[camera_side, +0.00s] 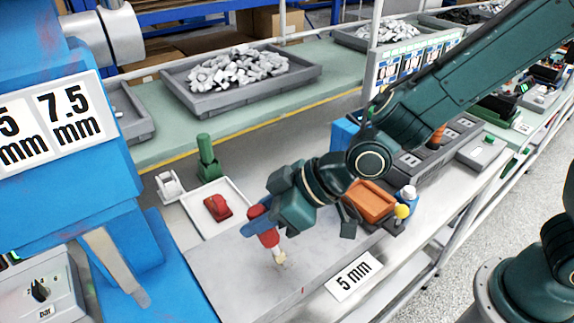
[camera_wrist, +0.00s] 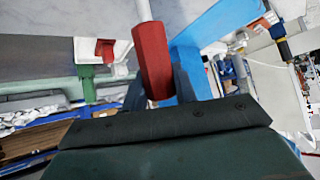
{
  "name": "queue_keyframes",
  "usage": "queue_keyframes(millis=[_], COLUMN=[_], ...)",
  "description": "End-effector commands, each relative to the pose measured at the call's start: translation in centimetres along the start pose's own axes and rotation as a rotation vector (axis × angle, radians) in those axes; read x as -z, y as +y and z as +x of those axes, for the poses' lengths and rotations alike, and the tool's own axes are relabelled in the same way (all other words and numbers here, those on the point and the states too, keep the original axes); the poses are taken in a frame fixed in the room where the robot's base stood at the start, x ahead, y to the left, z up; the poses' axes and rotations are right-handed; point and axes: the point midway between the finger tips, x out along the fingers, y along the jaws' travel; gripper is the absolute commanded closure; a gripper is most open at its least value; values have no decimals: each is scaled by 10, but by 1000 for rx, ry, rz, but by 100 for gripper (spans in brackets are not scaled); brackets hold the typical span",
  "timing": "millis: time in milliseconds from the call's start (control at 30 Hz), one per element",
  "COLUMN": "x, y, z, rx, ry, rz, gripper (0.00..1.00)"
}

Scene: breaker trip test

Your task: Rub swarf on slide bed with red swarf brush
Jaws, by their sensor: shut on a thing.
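My gripper (camera_side: 262,222) is shut on the red handle of the swarf brush (camera_side: 266,236), low over the grey metal slide bed (camera_side: 235,275). The brush points down, slightly tilted, and its pale tip is at a small tan patch on the bed, perhaps the swarf (camera_side: 281,264). I cannot tell for sure whether the bristles touch the bed. In the wrist view the red brush handle (camera_wrist: 152,60) stands between the fingers of my gripper (camera_wrist: 160,85), with its pale shaft running out of the top of the picture.
A white tray (camera_side: 237,226) with a red part (camera_side: 217,208) lies left of my gripper, by a green post (camera_side: 207,158). A blue machine (camera_side: 85,220) rises at the left. An orange bin (camera_side: 370,203) and a yellow ball-topped piece (camera_side: 401,212) stand to the right.

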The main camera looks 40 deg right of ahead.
Motion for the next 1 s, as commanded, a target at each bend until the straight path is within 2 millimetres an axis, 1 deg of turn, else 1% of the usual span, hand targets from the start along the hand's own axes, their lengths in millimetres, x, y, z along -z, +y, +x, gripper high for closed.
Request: queue_keyframes(millis=[167,633,1000], x=[2,14,15], y=[-4,-24,-27], z=[3,20,22], rx=[2,2,0], ry=[1,1,1], rz=[-2,-2,0], gripper=[95,95,95])
